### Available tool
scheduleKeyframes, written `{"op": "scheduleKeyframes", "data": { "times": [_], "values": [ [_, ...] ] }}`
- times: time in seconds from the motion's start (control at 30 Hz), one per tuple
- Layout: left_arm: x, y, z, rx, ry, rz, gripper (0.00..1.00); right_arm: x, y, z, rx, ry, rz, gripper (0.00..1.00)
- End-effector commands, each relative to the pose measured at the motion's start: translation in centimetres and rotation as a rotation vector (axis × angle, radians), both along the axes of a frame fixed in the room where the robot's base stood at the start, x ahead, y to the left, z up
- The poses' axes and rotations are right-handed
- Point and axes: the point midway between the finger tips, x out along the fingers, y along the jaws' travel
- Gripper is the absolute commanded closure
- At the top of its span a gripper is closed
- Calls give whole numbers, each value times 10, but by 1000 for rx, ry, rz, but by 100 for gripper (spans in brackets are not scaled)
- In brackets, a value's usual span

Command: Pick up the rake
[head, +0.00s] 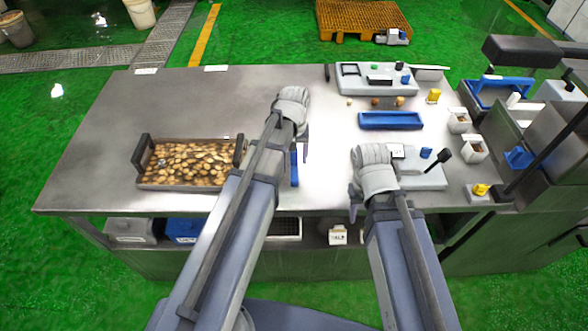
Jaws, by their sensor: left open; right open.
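I cannot tell for certain which thing is the rake. A thin blue piece (294,168) lies on the metal table (110,110), partly hidden by my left arm. A dark-handled tool (443,151) leans at the grey panel on the right. My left gripper (303,146) is over the middle of the table, mostly hidden by its own arm, open, with nothing seen in it. My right gripper (354,201) is near the table's front edge, left of the grey panel, also mostly hidden and open, with nothing seen in it.
A tray (142,183) of brown pieces with dark end handles stands at the left front. A blue tray (391,121) lies right of centre, with a grey panel (350,87) behind it. Small containers (473,149) and machines crowd the right. The back left is clear.

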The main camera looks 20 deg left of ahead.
Motion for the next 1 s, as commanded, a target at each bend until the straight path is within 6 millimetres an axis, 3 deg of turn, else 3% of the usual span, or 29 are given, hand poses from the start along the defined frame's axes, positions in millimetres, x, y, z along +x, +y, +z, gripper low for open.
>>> {"op": "scheduleKeyframes", "data": {
  "times": [0.03, 0.1, 0.37, 0.9, 1.0],
  "values": [
    [0, 0, -11, 0, 0, 0, 35, 0, 0, -11, 0, 0, 0, 50],
    [0, 0, -15, 0, 0, 0, 35, 0, 0, -15, 0, 0, 0, 50],
    [0, 0, -13, 0, 0, 0, 35, 0, 0, -13, 0, 0, 0, 50],
    [0, 0, -13, 0, 0, 0, 96, 0, 0, -13, 0, 0, 0, 50],
    [0, 0, -13, 0, 0, 0, 100, 0, 0, -13, 0, 0, 0, 50]
  ]
}}
